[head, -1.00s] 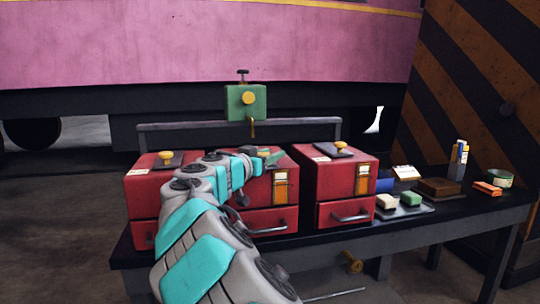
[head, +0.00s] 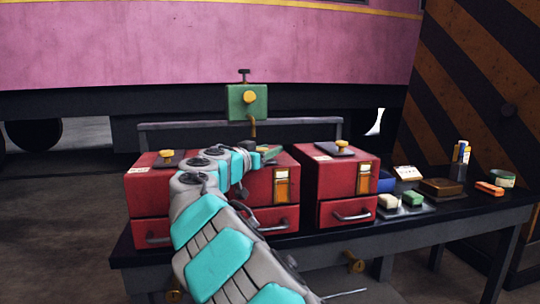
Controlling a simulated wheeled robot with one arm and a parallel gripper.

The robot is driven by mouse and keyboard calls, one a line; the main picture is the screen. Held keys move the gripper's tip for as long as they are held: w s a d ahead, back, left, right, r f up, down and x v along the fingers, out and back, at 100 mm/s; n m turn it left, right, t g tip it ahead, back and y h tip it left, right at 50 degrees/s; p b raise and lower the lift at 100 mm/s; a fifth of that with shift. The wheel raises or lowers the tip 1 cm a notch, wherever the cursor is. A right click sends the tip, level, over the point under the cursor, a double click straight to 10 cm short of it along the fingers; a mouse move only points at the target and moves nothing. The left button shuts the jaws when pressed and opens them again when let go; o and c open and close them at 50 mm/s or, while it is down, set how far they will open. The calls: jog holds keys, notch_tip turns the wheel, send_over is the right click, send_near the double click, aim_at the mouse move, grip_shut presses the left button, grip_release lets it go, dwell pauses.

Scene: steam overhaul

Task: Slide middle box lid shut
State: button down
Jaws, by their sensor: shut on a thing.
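The middle box (head: 287,213) is red with an orange-framed gauge window and a drawer with a grey handle below. It stands between two similar red boxes on the dark bench. My gripper (head: 267,152) is at the top of the middle box, near its back edge, and is shut at the lid. My wrist and arm cover the left part of the box. The middle lid and its knob are mostly hidden behind my gripper, so I cannot tell how far the lid is across the opening.
The left box (head: 150,193) and right box (head: 337,185) have dark lids with yellow knobs. A grey rail and a green valve block (head: 247,103) stand behind. On the bench (head: 445,209) at right are blocks, a brown box (head: 440,187) and a tin.

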jog(key=shift+w+a, duration=0.1)
jog(key=shift+w, duration=0.05)
jog(key=shift+c, duration=1.8)
grip_release()
jog(key=shift+b+v, duration=0.55)
jog(key=shift+v, duration=3.35)
jog(key=shift+c, duration=0.3)
